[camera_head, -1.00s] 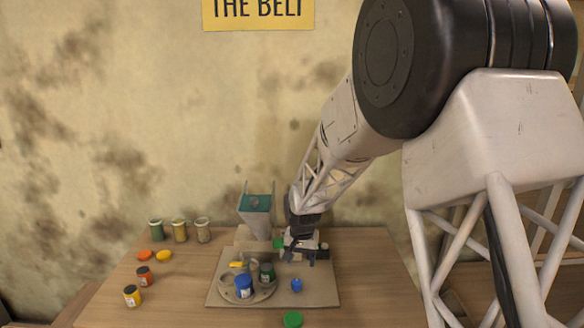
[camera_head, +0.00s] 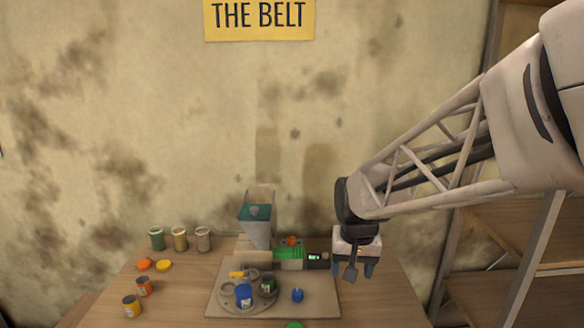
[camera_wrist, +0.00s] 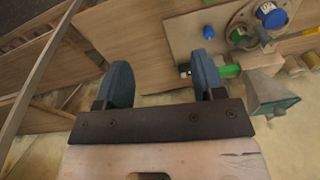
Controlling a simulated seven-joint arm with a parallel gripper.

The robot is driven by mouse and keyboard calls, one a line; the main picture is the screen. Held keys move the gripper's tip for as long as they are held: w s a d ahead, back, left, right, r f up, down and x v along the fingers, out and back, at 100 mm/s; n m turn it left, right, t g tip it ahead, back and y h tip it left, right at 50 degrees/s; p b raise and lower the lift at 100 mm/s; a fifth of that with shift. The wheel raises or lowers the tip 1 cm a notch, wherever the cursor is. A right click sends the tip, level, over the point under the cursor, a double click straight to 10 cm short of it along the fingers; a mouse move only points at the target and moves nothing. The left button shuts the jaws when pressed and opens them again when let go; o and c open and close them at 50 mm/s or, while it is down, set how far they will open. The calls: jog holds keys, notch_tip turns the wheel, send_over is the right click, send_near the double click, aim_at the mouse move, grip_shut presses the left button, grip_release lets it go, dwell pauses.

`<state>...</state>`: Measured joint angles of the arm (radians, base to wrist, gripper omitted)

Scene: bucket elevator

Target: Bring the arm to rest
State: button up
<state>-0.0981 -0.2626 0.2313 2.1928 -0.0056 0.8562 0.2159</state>
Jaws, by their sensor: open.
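My gripper (camera_head: 360,270) is open and empty. In the head view it hangs above the right part of the wooden table, to the right of the machine on its board. In the wrist view its two blue-grey fingers (camera_wrist: 164,82) are spread apart with nothing between them. My arm reaches in from the right, above the table's right side.
A tan board (camera_head: 322,298) holds a round carousel with a blue jar (camera_head: 243,295), a grey hopper (camera_head: 256,222) and a green block (camera_head: 289,254). Several jars and lids stand at the left. Wooden shelving (camera_head: 510,230) is on the right.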

jog(key=s+d+r, duration=0.1)
jog(key=s+d, duration=0.1)
jog(key=s, duration=0.9)
jog(key=s+d+r+n+t, duration=0.1)
jog(key=s+d+r, duration=0.1)
jog(key=s, duration=0.9)
jog(key=shift+d, duration=0.7)
